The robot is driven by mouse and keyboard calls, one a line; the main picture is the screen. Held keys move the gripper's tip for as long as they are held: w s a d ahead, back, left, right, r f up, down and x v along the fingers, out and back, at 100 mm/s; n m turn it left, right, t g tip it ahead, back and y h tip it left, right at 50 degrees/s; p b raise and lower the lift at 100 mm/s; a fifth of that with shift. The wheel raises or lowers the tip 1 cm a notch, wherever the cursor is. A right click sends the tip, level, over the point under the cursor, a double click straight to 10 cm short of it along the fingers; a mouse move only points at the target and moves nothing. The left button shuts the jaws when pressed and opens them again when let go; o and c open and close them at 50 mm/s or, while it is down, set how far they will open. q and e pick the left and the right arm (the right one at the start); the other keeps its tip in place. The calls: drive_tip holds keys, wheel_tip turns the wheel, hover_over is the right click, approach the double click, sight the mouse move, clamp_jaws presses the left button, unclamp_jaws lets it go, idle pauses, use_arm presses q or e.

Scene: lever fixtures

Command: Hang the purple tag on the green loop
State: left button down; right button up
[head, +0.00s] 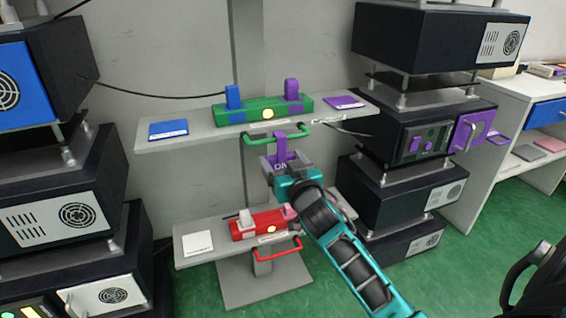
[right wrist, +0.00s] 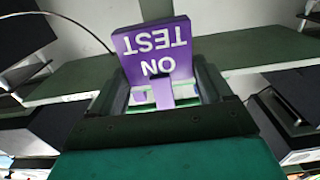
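The purple tag (head: 281,150) is in my right gripper (head: 280,165), just below the green fixture. The green loop (head: 262,140) sticks out from the front of the upper shelf. The tag's upper part overlaps the loop's bar in the head view; I cannot tell whether it is hooked over or only in front. My left gripper is not in view.
The upper shelf (head: 200,140) carries a green lever box (head: 245,114) with blue and purple levers. The lower shelf (head: 195,256) carries a red lever box (head: 255,222), with a red loop (head: 282,250) in front. Dark equipment stacks stand on both sides.

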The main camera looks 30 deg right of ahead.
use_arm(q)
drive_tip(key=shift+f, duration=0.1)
use_arm(e)
drive_tip(key=o, duration=0.4)
drive_tip(key=shift+c, duration=0.2)
use_arm(q)
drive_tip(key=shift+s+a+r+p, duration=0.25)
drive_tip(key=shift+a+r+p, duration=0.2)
drive_tip(key=shift+p, duration=0.65)
use_arm(e)
drive_tip(key=v, duration=1.3)
drive_tip(key=shift+a, duration=0.1)
